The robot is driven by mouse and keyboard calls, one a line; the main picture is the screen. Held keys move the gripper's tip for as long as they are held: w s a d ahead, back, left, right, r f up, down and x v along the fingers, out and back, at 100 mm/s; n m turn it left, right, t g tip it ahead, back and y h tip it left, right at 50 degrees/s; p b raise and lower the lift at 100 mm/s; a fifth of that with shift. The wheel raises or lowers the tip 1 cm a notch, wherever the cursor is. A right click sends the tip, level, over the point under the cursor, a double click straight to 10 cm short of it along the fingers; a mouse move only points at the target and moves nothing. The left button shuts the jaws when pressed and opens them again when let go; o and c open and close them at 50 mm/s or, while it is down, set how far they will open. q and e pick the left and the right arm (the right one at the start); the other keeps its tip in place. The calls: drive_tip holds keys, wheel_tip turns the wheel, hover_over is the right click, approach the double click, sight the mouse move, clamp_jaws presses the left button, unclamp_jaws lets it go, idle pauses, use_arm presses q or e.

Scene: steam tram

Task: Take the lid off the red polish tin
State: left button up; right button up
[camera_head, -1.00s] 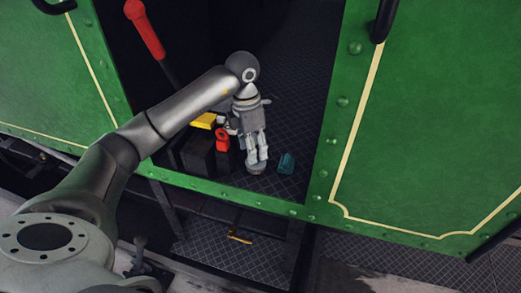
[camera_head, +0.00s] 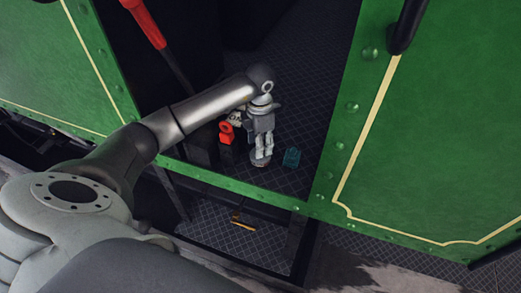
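My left gripper (camera_head: 262,155) points down inside the tram doorway, at the end of the arm from the left. Its fingertips are right above or at a small, low reddish round thing (camera_head: 260,164) on the tread-plate floor, which looks like the polish tin. The fingers cover most of it, so its lid cannot be made out. Whether the fingers are closed on it is too small to tell. My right gripper is not in view.
A red object (camera_head: 226,131) stands left of the gripper, by a dark box (camera_head: 200,152). A teal item (camera_head: 292,157) stands close on the right. A red-handled lever (camera_head: 145,22) rises at the left. Green panels (camera_head: 440,130) flank the doorway; a step (camera_head: 230,232) lies below.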

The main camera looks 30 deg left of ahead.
use_arm(q)
wheel_tip(320, 180, down, 2)
drive_tip(key=shift+d, duration=0.1)
drive_tip(key=shift+f, duration=0.35)
drive_tip(key=c, duration=0.8)
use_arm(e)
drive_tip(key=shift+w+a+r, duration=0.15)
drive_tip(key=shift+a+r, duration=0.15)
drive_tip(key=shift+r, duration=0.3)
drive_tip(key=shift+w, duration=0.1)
use_arm(q)
drive_tip(key=shift+r, duration=0.2)
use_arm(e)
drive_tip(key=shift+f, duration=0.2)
